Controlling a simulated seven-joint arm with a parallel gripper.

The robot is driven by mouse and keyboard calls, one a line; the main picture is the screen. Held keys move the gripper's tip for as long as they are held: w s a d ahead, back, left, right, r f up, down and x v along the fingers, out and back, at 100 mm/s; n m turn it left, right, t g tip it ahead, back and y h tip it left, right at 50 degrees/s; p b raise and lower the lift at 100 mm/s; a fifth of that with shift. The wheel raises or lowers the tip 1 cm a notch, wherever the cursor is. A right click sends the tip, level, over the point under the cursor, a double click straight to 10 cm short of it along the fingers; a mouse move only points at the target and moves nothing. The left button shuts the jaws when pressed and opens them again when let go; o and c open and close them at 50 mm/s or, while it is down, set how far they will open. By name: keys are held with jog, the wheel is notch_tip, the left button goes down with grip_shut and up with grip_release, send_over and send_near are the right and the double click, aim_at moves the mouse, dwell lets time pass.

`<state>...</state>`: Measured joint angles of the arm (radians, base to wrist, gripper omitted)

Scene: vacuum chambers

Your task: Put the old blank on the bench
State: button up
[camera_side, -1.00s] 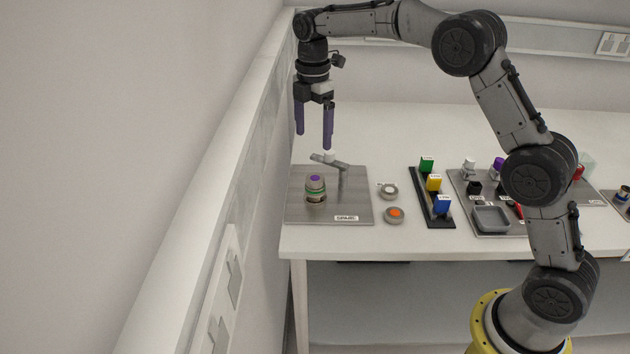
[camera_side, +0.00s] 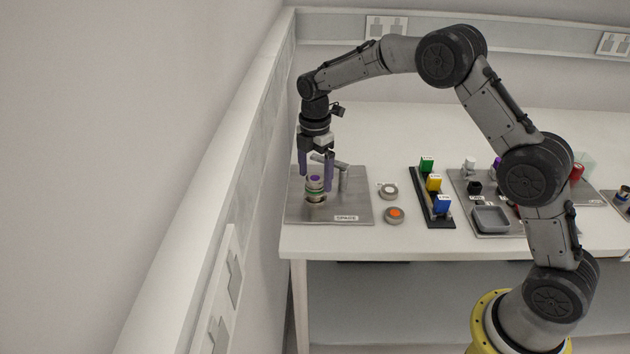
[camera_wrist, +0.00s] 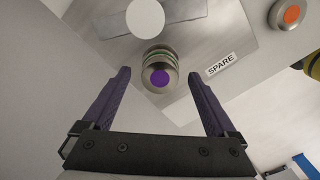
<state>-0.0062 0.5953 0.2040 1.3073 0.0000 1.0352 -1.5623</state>
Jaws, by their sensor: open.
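A small round stack (camera_side: 315,190) with a purple top disc, silver rim and green band stands on the grey metal plate labelled SPARE (camera_side: 355,210). I cannot tell which part of it is the old blank. In the wrist view the stack (camera_wrist: 160,75) shows between and just beyond the fingertips of my gripper (camera_wrist: 159,75), with gaps on both sides. A grey post with a crossarm (camera_side: 343,172) stands just behind and right of the stack.
Two round buttons, one white-topped (camera_side: 388,191) and one orange (camera_side: 395,214), sit right of the plate. A black rack (camera_side: 432,200) with green, yellow and blue blocks stands farther right, then a tray (camera_side: 490,218). The bench (camera_side: 390,135) is clear behind. A wall is close on the left.

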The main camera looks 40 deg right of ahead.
grip_shut()
dwell(0.4)
jog(key=shift+r, duration=0.2)
